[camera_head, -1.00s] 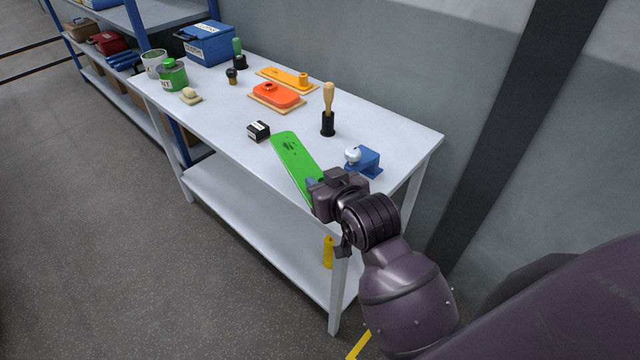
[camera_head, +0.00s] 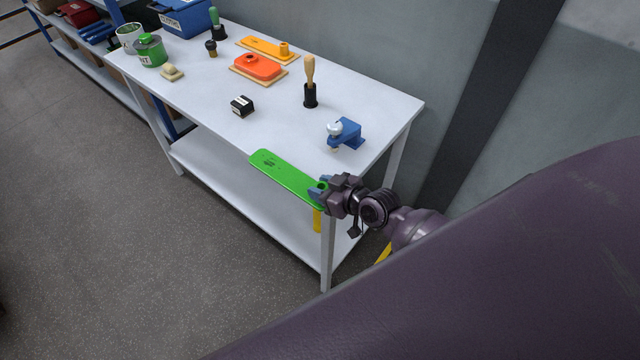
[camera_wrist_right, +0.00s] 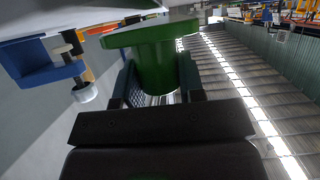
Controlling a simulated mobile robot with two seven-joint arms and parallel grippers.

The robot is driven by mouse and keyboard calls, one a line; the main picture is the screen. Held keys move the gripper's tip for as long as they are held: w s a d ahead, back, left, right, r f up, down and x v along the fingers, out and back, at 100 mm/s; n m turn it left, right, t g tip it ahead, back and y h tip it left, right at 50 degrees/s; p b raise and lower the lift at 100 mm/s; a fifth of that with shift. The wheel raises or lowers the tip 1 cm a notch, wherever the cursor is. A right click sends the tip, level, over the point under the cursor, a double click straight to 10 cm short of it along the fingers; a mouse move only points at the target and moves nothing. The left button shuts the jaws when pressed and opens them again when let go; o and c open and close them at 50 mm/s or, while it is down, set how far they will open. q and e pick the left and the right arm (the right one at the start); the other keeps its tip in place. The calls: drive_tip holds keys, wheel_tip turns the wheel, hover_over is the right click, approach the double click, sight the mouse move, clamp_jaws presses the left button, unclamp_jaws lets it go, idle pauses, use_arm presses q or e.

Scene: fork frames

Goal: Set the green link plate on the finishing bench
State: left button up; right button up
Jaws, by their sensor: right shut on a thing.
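The green link plate (camera_head: 282,177) is a long flat bar with a rounded far end. My right gripper (camera_head: 322,190) is shut on its near right end. In the head view the plate appears at the front edge of the white finishing bench (camera_head: 215,110), partly over the edge; I cannot tell whether it touches the top. In the right wrist view the fingers (camera_wrist_right: 160,85) close around a round green boss under the plate (camera_wrist_right: 150,33). My left gripper is not in view.
A blue clamp-like fixture (camera_head: 345,133) stands near the bench's right end. A wooden-handled tool (camera_head: 310,85), a small black block (camera_head: 242,106), orange plates (camera_head: 258,67), a green can (camera_head: 150,50) and a blue box (camera_head: 182,16) stand further back.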

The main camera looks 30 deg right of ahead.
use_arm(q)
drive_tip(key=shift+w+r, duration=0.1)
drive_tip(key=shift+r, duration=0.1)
use_arm(e)
drive_tip(key=shift+r, duration=0.1)
drive_tip(key=shift+d, duration=0.1)
